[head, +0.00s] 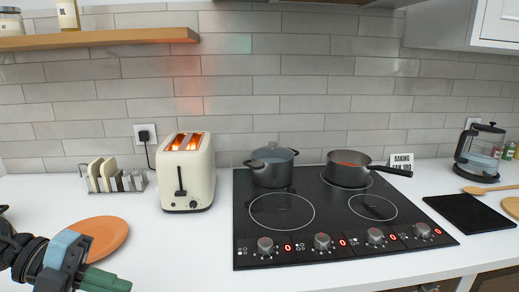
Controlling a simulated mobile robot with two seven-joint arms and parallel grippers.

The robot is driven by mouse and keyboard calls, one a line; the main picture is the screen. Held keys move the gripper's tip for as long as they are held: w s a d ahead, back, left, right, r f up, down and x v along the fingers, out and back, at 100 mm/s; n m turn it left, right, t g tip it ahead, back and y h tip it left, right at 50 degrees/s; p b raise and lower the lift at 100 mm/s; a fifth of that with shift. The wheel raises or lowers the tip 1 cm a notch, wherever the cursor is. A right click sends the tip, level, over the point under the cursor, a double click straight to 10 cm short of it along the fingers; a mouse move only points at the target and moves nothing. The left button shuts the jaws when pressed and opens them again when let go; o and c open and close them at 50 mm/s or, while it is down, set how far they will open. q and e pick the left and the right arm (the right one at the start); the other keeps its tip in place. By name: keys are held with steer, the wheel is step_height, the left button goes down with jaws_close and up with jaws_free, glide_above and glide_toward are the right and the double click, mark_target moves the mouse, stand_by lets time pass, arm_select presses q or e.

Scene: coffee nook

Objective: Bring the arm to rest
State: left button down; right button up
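My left arm comes in at the lower left corner, and its gripper (106,281) has green fingers and a light blue part behind them. The gripper is over the white counter (185,255), just in front of an orange plate (104,232), and the arm hides part of the plate's near left side. The bottom edge of the view cuts off the fingers, so I cannot tell whether they are open or shut. My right gripper is not in view.
A cream toaster (188,180) with glowing slots stands behind, left of the black hob (330,232). A toast rack (118,178) holds slices. A lidded pot (272,170) and a saucepan (349,168) stand on the hob. Counter in front of the toaster is clear.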

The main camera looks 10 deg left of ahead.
arm_select(q)
steer(key=s+a+f+n+t+y+p, duration=0.1)
steer(key=s+f+n+t+y+p, duration=0.2)
steer(key=f+n+t, duration=0.5)
steer(key=s+a+f+n+t+y+p, duration=0.2)
steer(key=s+f+n+t+y, duration=0.15)
steer(key=f+n, duration=0.85)
steer(key=s+d+f+n+g+y+p, duration=0.2)
steer(key=s+d+f+n+g, duration=0.4)
steer(key=s+d+f, duration=0.7)
steer(key=s+n+y, duration=0.1)
steer(key=s, duration=0.1)
steer(key=shift+s+y, duration=0.3)
steer(key=shift+y, duration=0.05)
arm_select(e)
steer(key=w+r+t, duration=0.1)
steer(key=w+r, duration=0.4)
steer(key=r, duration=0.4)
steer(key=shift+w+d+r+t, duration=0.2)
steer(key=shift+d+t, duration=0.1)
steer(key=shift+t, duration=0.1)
arm_select(q)
steer(key=shift+d+f+g, duration=0.1)
steer(key=shift+g, duration=0.15)
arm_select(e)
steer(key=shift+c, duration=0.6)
